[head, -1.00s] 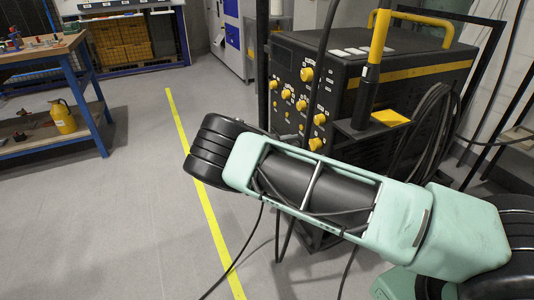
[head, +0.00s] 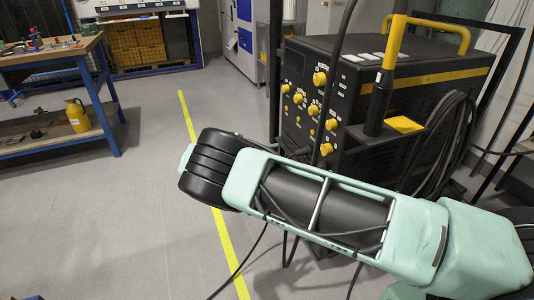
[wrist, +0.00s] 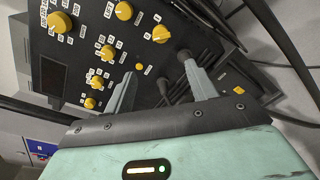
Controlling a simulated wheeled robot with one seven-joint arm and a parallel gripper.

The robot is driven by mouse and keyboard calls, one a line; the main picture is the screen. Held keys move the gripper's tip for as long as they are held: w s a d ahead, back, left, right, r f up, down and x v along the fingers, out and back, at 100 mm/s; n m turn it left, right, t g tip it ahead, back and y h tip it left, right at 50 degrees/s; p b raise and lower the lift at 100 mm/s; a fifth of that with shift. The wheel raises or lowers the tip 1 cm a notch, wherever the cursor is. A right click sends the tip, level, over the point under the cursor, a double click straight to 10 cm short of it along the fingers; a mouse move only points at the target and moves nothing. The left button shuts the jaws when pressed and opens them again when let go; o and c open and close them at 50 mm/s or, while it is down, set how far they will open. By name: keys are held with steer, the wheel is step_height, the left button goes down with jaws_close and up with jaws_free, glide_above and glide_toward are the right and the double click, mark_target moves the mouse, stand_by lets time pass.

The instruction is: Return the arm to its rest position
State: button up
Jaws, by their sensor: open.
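My gripper (wrist: 160,66) shows in the wrist view with its two grey fingers apart and nothing between them. Behind the fingers is the front panel of a black machine with yellow knobs (wrist: 124,11); I cannot tell the exact gap to it. In the head view my teal and black arm stretches across the lower right, in front of the machine (head: 400,80). My gripper is not seen in the head view.
The machine has a yellow handle (head: 438,26) and a coiled black cable (head: 440,135) on its side. A blue-legged workbench (head: 98,100) with a yellow bottle (head: 77,116) stands at left. A yellow line (head: 187,117) crosses the floor. Floor between is clear.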

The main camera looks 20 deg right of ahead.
steer(key=s+a+r+m+y, duration=0.1)
steer(key=s+a+r+y, duration=0.4)
steer(key=s, duration=0.8)
steer(key=s+a+r+y, duration=0.3)
steer(key=s+r+y, duration=0.3)
steer(key=s, duration=0.7)
steer(key=s+a+r+m+y, duration=0.1)
steer(key=s+a+r+y, duration=0.35)
steer(key=s, duration=0.85)
step_height(320, 180, up, 19)
steer(key=d+y+p, duration=0.1)
steer(key=y+p, duration=0.1)
steer(key=p, duration=1.6)
steer(key=shift+g+p, duration=0.3)
steer(key=shift+p, duration=0.1)
steer(key=shift+f, duration=0.1)
